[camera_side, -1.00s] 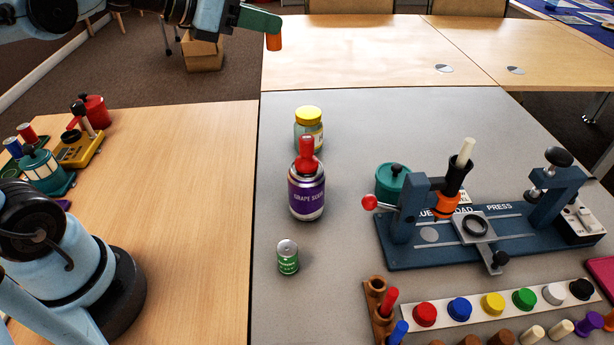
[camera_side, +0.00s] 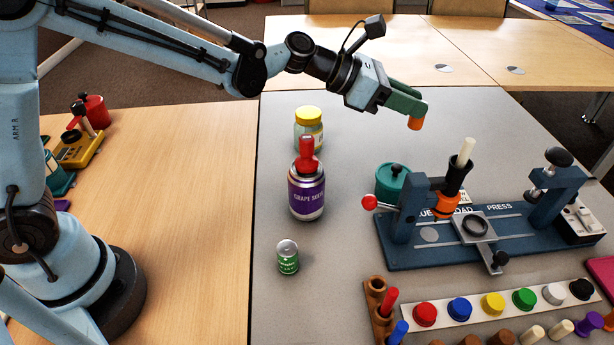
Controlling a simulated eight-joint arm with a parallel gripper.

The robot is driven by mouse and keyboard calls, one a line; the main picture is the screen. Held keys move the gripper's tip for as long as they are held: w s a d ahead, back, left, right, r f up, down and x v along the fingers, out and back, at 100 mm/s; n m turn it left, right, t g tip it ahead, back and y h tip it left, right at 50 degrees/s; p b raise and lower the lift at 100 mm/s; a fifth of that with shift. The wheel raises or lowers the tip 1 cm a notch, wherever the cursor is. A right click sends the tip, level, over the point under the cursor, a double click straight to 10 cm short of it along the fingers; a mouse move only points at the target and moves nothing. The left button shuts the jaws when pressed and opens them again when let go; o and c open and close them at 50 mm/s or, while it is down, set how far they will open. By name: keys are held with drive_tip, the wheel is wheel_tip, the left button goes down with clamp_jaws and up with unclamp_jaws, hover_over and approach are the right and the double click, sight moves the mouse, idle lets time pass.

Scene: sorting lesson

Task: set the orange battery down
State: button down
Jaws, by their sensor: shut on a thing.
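My gripper (camera_side: 409,112) is in the upper middle of the side view, with green fingers pointing down and to the right. It is shut on the orange battery (camera_side: 415,124), whose lower end shows below the fingertips. The rest of the battery is hidden by the fingers. The battery is held in the air above the grey table (camera_side: 340,285), to the right of the yellow-lidded jar and above the teal pot in the picture.
A yellow-lidded jar (camera_side: 308,130), a purple grape can (camera_side: 306,190) and a small green can (camera_side: 288,257) stand on the grey table. A teal pot (camera_side: 390,183) and a blue press (camera_side: 430,250) are at right. Colored knobs on a white strip (camera_side: 440,318) lie in front.

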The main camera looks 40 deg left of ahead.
drive_tip(key=d+f+m+g+h, duration=0.1)
drive_tip(key=d+f, duration=0.4)
drive_tip(key=d, duration=0.1)
drive_tip(key=w+a+f, duration=0.2)
drive_tip(key=w, duration=0.1)
drive_tip(key=w+a+f, duration=0.2)
drive_tip(key=a, duration=0.1)
drive_tip(key=w+a+f, duration=0.2)
drive_tip(key=w, duration=0.1)
drive_tip(key=shift+w+a+f, duration=0.3)
drive_tip(key=shift+a+f, duration=0.15)
drive_tip(key=shift+f, duration=1.95)
drive_tip(key=shift+f, duration=0.2)
drive_tip(key=c, duration=0.9)
unclamp_jaws()
